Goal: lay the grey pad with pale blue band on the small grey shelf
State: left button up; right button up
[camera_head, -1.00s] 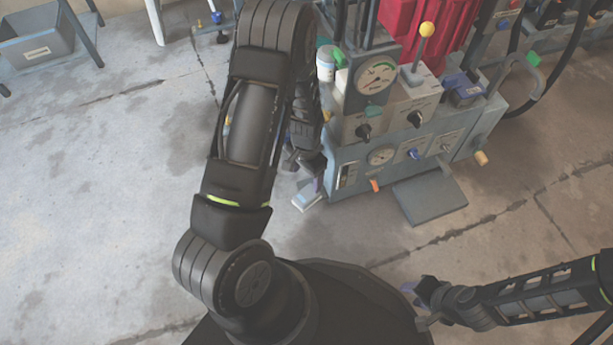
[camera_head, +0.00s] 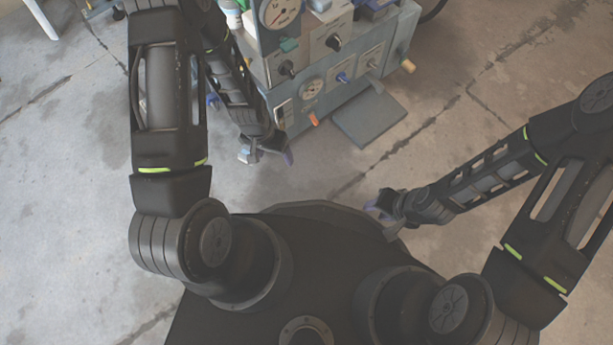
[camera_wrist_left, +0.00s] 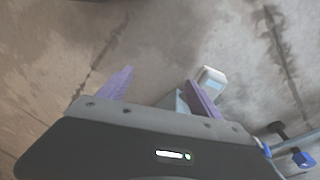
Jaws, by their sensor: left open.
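My left gripper (camera_head: 266,156) is open, in front of the machine's left corner, its purple fingers spread. In the left wrist view the grey pad with pale blue band (camera_wrist_left: 211,79) shows beyond the right finger, outside the gap between the fingers (camera_wrist_left: 158,92). Part of the pad is hidden by that finger. In the head view a small pale patch beside the left fingertip may be the pad. The flat grey plate low at the machine's front (camera_head: 369,114) looks like the small grey shelf and is bare. My right gripper (camera_head: 384,208) is near my base; its opening is unclear.
The grey machine (camera_head: 340,95) with gauges, knobs and an orange tab (camera_head: 313,119) stands at the top centre. A blue-grey piece (camera_wrist_left: 182,101) shows beside the pad. A blue knob (camera_wrist_left: 303,159) is at lower right. Open concrete floor lies left and right.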

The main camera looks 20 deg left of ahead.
pick_arm(q)
jog(key=s+d+n+h, duration=0.1)
jog(key=s+d, duration=0.3)
jog(key=d, duration=0.2)
jog(key=s+d+r+n+h, duration=0.1)
jog(key=s+d+n, duration=0.1)
jog(key=d, duration=0.5)
jog(key=shift+s+r+t, duration=0.15)
jog(key=shift+s+t, duration=0.25)
jog(key=shift+s, duration=0.5)
